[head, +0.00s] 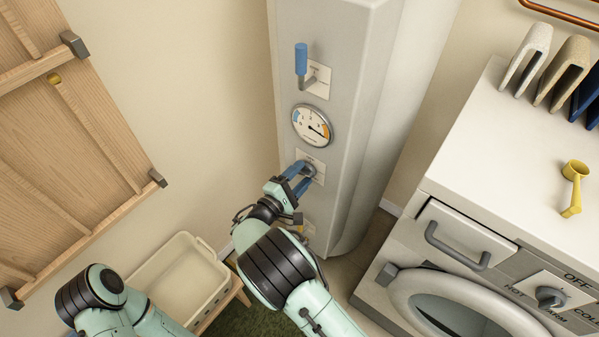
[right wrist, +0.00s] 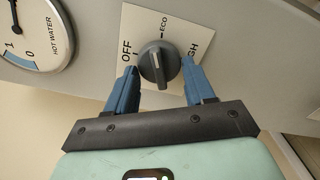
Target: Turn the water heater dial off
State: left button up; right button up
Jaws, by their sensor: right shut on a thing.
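The water heater (head: 345,90) is a tall pale grey cabinet in the middle of the head view. Its dark grey dial (right wrist: 160,65) sits on a white plate (right wrist: 140,22) marked OFF, ECO and a third word partly hidden by a finger, apparently HIGH. The dial's raised grip runs roughly up and down in the right wrist view, its upper end towards ECO. My right gripper (head: 302,174) is at the plate, its blue fingers on both sides of the dial and shut on it.
Above the dial are a round gauge (head: 312,126) and a blue-handled lever (head: 301,60). A white washer (head: 470,180) stands at right with a yellow scoop (head: 573,185) on top. A cream tub (head: 180,275) is at lower left, below a wooden door (head: 75,140).

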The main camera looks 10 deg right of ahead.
jog(key=n+p, duration=0.3)
jog(key=n, duration=0.1)
jog(key=shift+n, duration=0.4)
jog(key=n+p, duration=0.4)
jog(key=n, duration=0.1)
jog(key=shift+s+d+n, duration=0.1)
jog(key=shift+n, duration=0.3)
pick_arm(q)
jog(key=w+r+t+p, duration=0.1)
jog(key=w+r, duration=0.5)
jog(key=r, duration=0.4)
jog(key=shift+w+r, duration=0.25)
jog(key=shift+r, duration=0.05)
pick_arm(e)
jog(key=shift+f+n, duration=0.1)
jog(key=shift+n, duration=1)
jog(key=shift+s, duration=0.1)
jog(key=o, duration=1)
